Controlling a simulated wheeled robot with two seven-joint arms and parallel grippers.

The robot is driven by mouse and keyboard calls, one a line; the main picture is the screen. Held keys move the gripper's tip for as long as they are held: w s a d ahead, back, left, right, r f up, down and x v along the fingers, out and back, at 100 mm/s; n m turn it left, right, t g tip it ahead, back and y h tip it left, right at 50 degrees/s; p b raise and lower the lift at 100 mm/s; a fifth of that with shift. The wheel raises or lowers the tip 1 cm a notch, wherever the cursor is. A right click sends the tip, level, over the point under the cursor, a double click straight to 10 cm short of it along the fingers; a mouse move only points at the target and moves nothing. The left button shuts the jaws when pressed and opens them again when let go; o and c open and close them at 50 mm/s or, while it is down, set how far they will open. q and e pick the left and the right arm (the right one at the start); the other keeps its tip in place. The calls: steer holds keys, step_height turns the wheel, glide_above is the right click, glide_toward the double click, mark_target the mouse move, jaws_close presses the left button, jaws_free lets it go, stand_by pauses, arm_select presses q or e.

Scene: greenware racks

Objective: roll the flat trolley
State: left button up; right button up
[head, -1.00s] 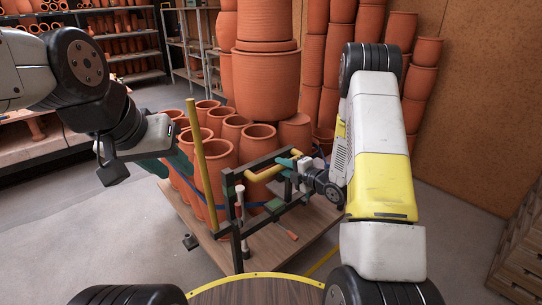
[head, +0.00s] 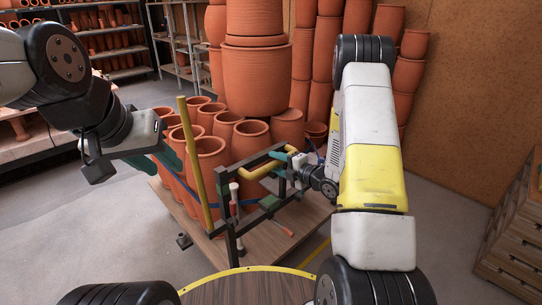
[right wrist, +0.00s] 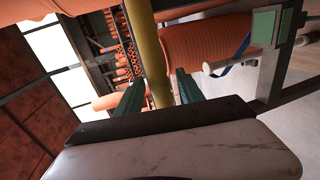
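The flat trolley (head: 290,243) is a low wooden deck carrying terracotta pots, with a dark end frame. A yellow bar (head: 263,171) crosses the top of the frame, and a yellow post (head: 194,150) stands at its left. My right gripper (head: 289,162) is at the bar's right part.
Tall stacked pots (head: 255,70) rise behind the smaller pots (head: 250,138). A white-headed tool (head: 234,205) hangs at the frame. Shelves (head: 105,30) stand at the back left. A wooden drawer unit (head: 515,235) is at the right. Grey floor (head: 125,225) is clear at the left.

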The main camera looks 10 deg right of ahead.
steer(key=v, duration=0.7)
steer(key=shift+s+d, duration=0.25)
steer(key=shift+s, duration=0.1)
steer(key=s+d+r+m+g+h, duration=0.1)
steer(key=d+r+m+h, duration=0.25)
steer(key=r+m, duration=0.35)
steer(key=d+r+m+h, duration=0.2)
steer(key=r+m+h, duration=0.35)
steer(key=r, duration=0.35)
steer(key=s+a+r+m+g, duration=0.1)
steer(key=s+m, duration=0.3)
steer(key=s, duration=0.4)
steer(key=s+a+r+m+g+y, duration=0.1)
steer(key=s+a+r+m+g, duration=0.1)
steer(key=s, duration=0.6)
steer(key=s+a+r+m+g+y, duration=0.1)
steer(key=s+a+r+m, duration=0.3)
steer(key=s, duration=0.5)
steer(key=shift+a+m+g, duration=0.4)
steer(key=shift+m+g, duration=0.3)
steer(key=shift+m, duration=0.35)
